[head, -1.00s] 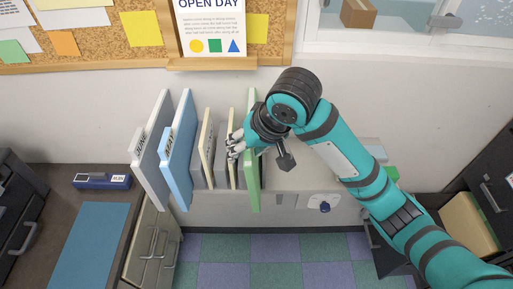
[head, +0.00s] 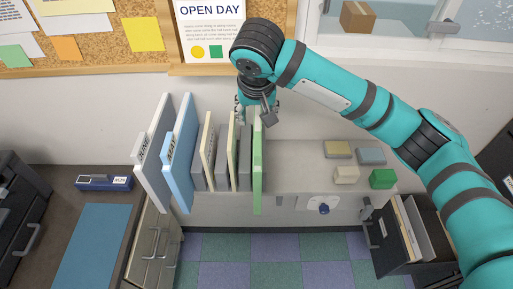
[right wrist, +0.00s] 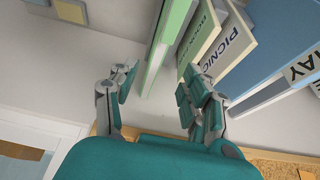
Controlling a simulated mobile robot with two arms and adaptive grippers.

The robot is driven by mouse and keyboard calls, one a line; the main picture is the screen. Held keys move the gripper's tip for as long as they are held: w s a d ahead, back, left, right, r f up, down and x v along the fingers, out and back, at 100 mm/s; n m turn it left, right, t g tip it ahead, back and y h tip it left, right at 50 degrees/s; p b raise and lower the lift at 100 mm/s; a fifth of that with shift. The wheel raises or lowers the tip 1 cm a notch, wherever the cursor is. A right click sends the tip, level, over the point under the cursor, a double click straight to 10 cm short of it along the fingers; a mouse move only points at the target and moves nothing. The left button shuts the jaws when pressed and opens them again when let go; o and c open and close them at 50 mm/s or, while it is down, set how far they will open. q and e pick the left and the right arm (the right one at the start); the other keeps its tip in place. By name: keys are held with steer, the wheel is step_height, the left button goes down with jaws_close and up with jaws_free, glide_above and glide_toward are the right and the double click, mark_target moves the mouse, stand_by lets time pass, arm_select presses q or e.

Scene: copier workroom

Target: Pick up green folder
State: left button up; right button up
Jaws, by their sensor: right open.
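The green folder (head: 258,172) stands upright at the right end of a row of folders on the counter. My right gripper (head: 255,114) is at the folder's far end, by the wall, pointing down. In the right wrist view the green folder (right wrist: 164,48) runs up the picture, and its near end lies between the spread fingers of my right gripper (right wrist: 156,88). The gripper is open and holds nothing. Whether a finger touches the folder I cannot tell. My left gripper is not in view.
Cream folders (head: 207,150), a blue folder (head: 179,155) and a white folder (head: 153,155) stand to the left, with grey dividers between. Small blocks, one a green block (head: 382,179), lie on the counter to the right. The counter just right of the green folder is clear.

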mark_target(256, 126)
steer(key=p+x, duration=0.1)
steer(key=x, duration=0.2)
steer(key=shift+w+f, duration=0.2)
steer(key=shift+f, duration=0.15)
steer(key=shift+w+f+p, duration=0.15)
steer(key=shift+f+p, duration=0.1)
steer(key=shift+p, duration=0.1)
steer(key=p+x, duration=0.2)
steer(key=x, duration=0.1)
steer(key=shift+w+f, duration=0.4)
steer(key=shift+f, duration=0.3)
jaws_close()
steer(key=shift+r, duration=0.1)
